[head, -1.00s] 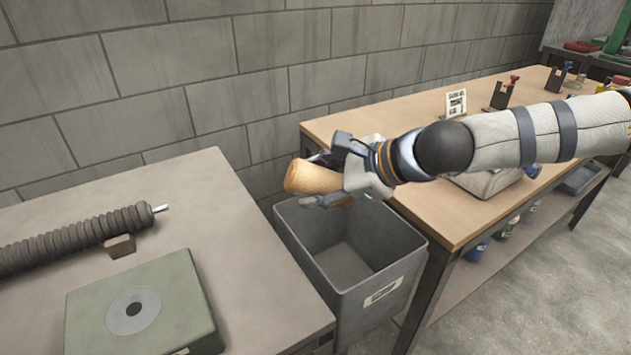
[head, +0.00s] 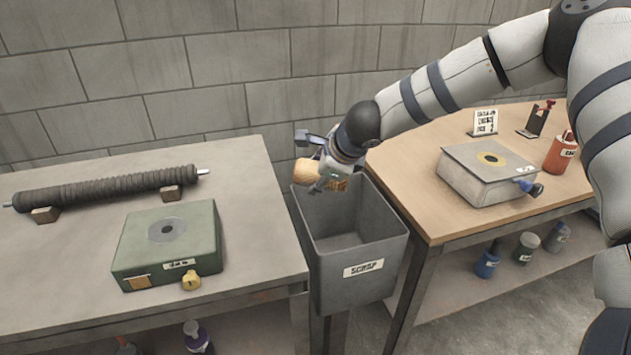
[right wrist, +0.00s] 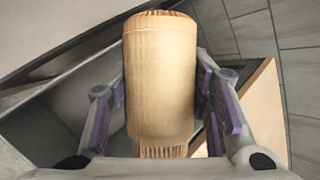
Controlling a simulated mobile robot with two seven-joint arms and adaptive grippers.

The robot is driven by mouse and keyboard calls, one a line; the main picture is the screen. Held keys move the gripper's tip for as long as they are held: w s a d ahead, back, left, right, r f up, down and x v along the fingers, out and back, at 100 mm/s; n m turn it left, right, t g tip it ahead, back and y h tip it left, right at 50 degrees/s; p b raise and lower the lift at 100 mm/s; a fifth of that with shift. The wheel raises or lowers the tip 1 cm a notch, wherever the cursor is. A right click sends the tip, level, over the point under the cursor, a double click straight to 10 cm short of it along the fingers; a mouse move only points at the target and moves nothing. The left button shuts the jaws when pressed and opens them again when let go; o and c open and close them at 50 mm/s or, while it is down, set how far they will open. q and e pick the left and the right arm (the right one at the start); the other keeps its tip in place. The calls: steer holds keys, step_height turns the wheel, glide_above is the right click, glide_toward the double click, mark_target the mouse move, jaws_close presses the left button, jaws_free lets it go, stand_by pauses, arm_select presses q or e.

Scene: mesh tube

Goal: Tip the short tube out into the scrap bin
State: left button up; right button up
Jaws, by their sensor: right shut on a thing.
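The short tube (head: 307,172) is tan with a fine ribbed surface and fringed ends. My right gripper (head: 323,172) is shut on it and holds it above the back left part of the scrap bin. In the right wrist view the tube (right wrist: 160,80) sits between the two fingers (right wrist: 160,112), its long side running up the picture. Parts of the tube are hidden by the gripper in the head view. The scrap bin (head: 350,287) is a grey open box with a "SCRAP" label on its front. The visible part of its floor looks empty. My left gripper is not in view.
The bin stands between a grey table (head: 75,285) and a wooden bench (head: 425,205). The grey table holds a dark ribbed roll (head: 105,187) on blocks and a green box (head: 167,240). The bench holds a grey box (head: 487,175) and an orange can (head: 560,152). A block wall is behind.

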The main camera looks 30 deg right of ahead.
steer(key=shift+w+r, duration=0.1)
steer(key=shift+w, duration=0.05)
steer(key=n+g+h+b, duration=0.1)
steer(key=g+h+b, duration=0.1)
steer(key=g+h, duration=0.1)
steer(key=shift+g, duration=0.3)
steer(key=r+g+h, duration=0.1)
steer(key=s+d+n+g+h, duration=0.1)
steer(key=h, duration=0.1)
steer(key=shift+r+g+b, duration=0.3)
steer(key=shift+r+b, duration=0.05)
steer(key=shift+s+d+r+n+g+h+b, duration=0.15)
steer(key=shift+s+d+r+n+g+h, duration=0.15)
steer(key=shift+h, duration=0.2)
steer(key=shift+s+d+r+n+g+h+b, duration=0.1)
steer(key=shift+r+n+g+h+b, duration=0.15)
steer(key=shift+g+h, duration=0.2)
steer(key=shift+s+d+r+g+h, duration=0.15)
steer(key=shift+r+g+h, duration=0.1)
steer(key=shift+r+h, duration=0.15)
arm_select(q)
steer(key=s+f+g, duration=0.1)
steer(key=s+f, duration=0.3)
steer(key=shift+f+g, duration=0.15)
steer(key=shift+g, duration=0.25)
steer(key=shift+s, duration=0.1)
